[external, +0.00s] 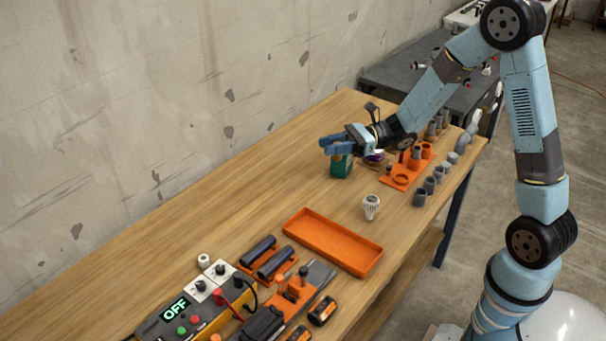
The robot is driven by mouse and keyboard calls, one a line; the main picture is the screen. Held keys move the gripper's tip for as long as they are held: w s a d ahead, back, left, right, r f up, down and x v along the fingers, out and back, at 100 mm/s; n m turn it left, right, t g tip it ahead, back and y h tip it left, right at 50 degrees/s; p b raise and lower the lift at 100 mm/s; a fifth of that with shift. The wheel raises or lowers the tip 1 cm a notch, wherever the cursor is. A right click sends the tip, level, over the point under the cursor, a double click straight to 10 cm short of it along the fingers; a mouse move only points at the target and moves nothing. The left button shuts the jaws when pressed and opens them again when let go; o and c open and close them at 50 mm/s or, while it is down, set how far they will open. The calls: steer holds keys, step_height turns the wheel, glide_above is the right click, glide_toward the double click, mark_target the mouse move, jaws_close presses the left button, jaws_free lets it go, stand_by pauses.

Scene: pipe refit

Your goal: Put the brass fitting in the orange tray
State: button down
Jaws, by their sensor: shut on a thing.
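My gripper (336,144), with blue fingers, is over the far part of the wooden bench, pointing left. It is shut on a dark green block (341,167) that shows just below the fingers. The fingers hide the block's top, and I cannot tell whether it touches the bench. I cannot make out a brass fitting in this view. The orange tray (332,241) lies flat and empty in the middle of the bench, nearer the camera than my gripper.
A white bulb-like part (371,207) stands between gripper and tray. An orange rack (400,180) and several grey pipe pieces (430,185) line the right edge. A power unit (180,312) and tools fill the near end. The bench's left side is clear.

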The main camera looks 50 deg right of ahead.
step_height(320, 180, down, 10)
steer(key=w+t, duration=0.1)
steer(key=shift+m+h, duration=0.3)
steer(key=w+f, duration=0.3)
steer(key=w, duration=0.1)
steer(key=w+f, duration=0.3)
steer(key=w, duration=0.2)
steer(key=w+f, duration=0.3)
steer(key=w, duration=0.1)
steer(key=shift+w+a+f, duration=0.15)
steer(key=shift+a+f, duration=0.05)
steer(key=shift+a, duration=0.1)
steer(key=shift+w+f, duration=0.35)
steer(key=shift+f, duration=0.3)
step_height(320, 180, down, 3)
steer(key=shift+r, duration=0.15)
